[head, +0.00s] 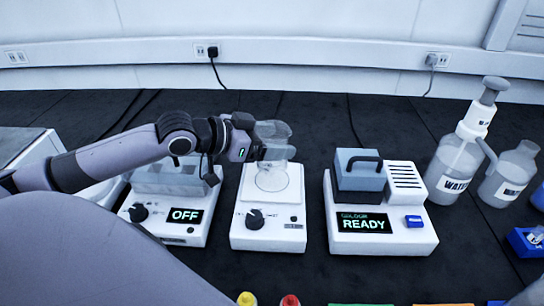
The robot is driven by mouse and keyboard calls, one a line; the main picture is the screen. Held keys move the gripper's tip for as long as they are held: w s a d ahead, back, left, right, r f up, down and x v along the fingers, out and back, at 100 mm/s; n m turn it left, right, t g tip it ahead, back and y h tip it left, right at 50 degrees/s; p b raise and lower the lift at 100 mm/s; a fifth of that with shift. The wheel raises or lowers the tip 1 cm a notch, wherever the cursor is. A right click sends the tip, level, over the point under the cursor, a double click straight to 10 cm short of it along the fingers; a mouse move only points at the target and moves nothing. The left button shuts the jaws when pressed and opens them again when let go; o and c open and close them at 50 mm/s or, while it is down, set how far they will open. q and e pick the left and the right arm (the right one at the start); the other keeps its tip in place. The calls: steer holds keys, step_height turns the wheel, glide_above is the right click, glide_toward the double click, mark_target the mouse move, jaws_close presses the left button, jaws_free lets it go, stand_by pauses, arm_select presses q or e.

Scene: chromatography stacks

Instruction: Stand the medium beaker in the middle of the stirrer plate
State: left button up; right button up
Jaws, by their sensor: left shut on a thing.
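My left gripper (262,150) comes in from the left and is shut on a clear glass beaker (274,131). The beaker is over the back part of the white stirrer plate (268,212), and the gripper hides part of its near left side. It looks roughly upright, but I cannot tell whether its base touches the plate. A round outline (271,180) shows on the plate's top, in front of and below the beaker. The stirrer's front has a black knob. My right gripper is not in view.
Left of the stirrer stands a white device (170,230) reading OFF, under my left arm. To the right is a white unit (385,235) reading READY, with a blue-grey handled block.

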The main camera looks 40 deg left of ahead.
arm_select(q)
step_height(320, 180, down, 4)
steer(key=shift+r+b, duration=0.25)
steer(key=shift+b, duration=0.05)
steer(key=shift+f, duration=0.3)
steer(key=shift+f, duration=0.1)
steer(key=o, duration=1.1)
steer(key=shift+s+r, duration=0.1)
steer(key=shift+r, duration=0.1)
